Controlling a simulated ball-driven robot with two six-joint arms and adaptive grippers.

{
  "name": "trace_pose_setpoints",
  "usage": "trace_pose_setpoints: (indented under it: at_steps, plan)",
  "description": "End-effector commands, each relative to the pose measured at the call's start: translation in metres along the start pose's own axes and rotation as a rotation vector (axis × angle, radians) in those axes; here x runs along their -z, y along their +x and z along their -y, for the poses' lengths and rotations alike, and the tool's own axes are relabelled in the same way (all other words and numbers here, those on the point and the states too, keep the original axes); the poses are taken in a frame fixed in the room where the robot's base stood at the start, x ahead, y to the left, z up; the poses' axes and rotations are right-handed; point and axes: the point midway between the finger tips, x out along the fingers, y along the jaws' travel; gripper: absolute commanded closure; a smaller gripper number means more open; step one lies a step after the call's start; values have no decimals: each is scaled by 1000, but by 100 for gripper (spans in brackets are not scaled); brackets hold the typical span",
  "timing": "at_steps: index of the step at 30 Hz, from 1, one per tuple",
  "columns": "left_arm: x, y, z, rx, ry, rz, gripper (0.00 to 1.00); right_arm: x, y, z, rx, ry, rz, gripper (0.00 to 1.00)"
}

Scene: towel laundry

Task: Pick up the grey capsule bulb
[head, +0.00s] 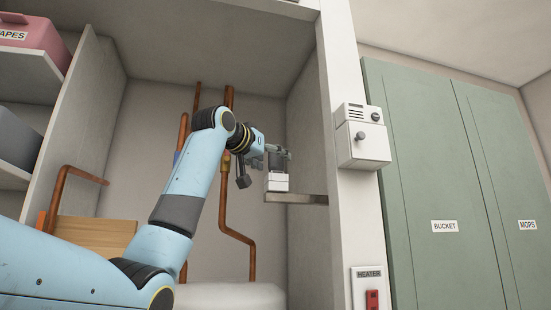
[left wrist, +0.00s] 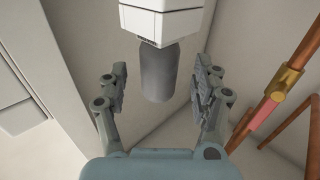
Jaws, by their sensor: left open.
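The grey capsule bulb (left wrist: 158,76) is a smooth upright-sided cylinder with a rounded end, set against a white fixture (left wrist: 165,20) in the left wrist view. My left gripper (left wrist: 160,86) is open, with one finger on each side of the bulb and a visible gap on both sides. In the head view my left gripper (head: 277,155) is at the white fixture (head: 277,183), which sits on a metal bracket. The bulb is hard to tell from the fingers there. My right gripper is not in view.
Copper pipes (head: 226,210) run up the alcove's back wall behind my left arm; a pipe with a brass fitting (left wrist: 286,80) is right of the gripper in the wrist view. The metal bracket (head: 297,198) juts from the alcove's side wall. A white control box (head: 362,145) is on the post.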

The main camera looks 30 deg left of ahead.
Motion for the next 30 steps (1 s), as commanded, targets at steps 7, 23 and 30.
trace_pose_setpoints:
  at_steps: [7,23,30]
  plan:
    - [2,25,-1,0,0,0,34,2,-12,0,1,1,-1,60]
    - [1,25,-1,0,1,0,78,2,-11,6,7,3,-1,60]
    - [1,24,-1,0,1,-1,98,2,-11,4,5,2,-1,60]
